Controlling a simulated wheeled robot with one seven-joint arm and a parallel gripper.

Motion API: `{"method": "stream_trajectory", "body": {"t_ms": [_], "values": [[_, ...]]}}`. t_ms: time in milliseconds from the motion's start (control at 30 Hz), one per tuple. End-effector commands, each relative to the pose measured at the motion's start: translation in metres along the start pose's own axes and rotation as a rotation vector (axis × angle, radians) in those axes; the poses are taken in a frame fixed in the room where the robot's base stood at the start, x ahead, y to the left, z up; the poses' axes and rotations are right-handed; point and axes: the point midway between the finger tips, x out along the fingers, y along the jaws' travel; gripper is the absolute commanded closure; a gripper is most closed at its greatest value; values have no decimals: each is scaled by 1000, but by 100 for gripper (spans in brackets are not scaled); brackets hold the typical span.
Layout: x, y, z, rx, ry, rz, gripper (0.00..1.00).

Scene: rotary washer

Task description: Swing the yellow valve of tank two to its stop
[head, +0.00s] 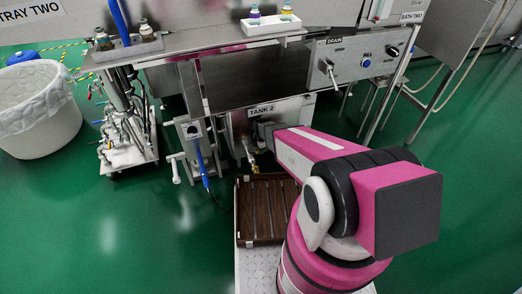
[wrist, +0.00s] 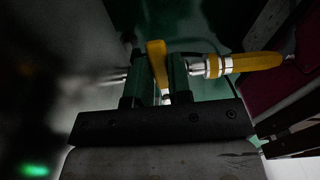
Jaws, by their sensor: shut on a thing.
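The yellow valve lever (wrist: 157,58) shows in the wrist view between the two dark fingers of my gripper (wrist: 155,82). The fingers are shut on it, and its upper end sticks out beyond them. In the head view, the tank labelled TANK 2 (head: 296,107) stands under the steel bench. My arm reaches to the tank's front and hides most of the gripper there. A small yellow part (head: 254,166) shows low beside a metal fitting; I cannot tell whether it is the same lever.
A second yellow handle (wrist: 245,63) on a metal fitting lies close right of the fingers. A brown slatted rack (head: 258,208) lies below the tank. A blue-handled tool (head: 201,160) hangs left of it. A drain panel (head: 354,58) is above right.

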Motion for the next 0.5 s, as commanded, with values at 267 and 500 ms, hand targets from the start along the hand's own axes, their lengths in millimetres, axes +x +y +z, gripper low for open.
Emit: {"method": "stream_trajectory", "body": {"t_ms": [267, 500], "values": [[0, 1, 0, -4, -1, 2, 55], [-4, 0, 0, -2, -1, 2, 55]]}}
